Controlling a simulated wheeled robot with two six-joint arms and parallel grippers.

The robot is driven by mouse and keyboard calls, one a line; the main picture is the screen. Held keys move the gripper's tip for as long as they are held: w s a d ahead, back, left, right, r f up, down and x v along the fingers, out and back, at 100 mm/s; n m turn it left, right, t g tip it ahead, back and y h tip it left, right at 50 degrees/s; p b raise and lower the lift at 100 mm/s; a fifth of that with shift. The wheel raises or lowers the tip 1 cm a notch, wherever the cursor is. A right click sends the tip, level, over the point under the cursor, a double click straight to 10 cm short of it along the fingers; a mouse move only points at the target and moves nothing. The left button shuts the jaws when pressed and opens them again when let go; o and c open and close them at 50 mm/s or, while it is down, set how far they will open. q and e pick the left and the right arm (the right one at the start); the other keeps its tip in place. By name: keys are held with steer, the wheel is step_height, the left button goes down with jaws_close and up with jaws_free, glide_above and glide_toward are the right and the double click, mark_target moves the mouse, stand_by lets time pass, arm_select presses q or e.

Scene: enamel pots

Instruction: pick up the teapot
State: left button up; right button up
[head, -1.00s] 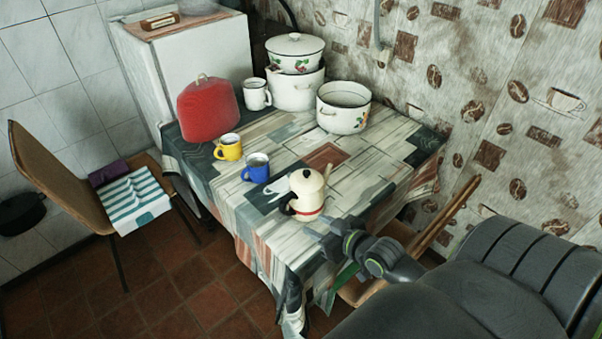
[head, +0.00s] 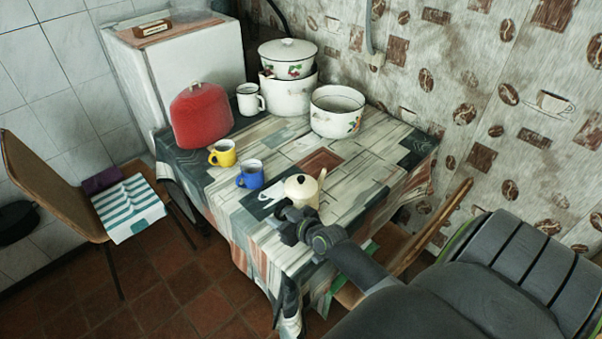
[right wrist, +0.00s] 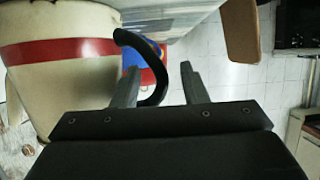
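The teapot (head: 302,189) is cream enamel with a lid, a spout and a black handle. It stands on the table near its front edge. My right gripper (head: 290,222) is in front of it in the head view, hiding its lower part. In the right wrist view, the teapot's cream body with a red band (right wrist: 60,55) fills the left side. Its black handle (right wrist: 160,65) curves between my right gripper's two spread fingers (right wrist: 158,85). The gripper is open, and I cannot tell whether a finger touches the handle. My left gripper is not in view.
A blue mug (head: 251,174) and a yellow mug (head: 222,153) stand left of the teapot. A red cover (head: 201,115), a white mug (head: 250,99), stacked pots (head: 288,92) and an open pot (head: 338,122) stand farther back. The table's right part (head: 385,150) is clear.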

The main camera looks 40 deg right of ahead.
steer(key=shift+w+f, duration=0.3)
steer(key=shift+w, duration=0.35)
jaws_close()
steer(key=shift+s+a, duration=0.1)
stand_by(0.9)
steer(key=shift+r, duration=0.1)
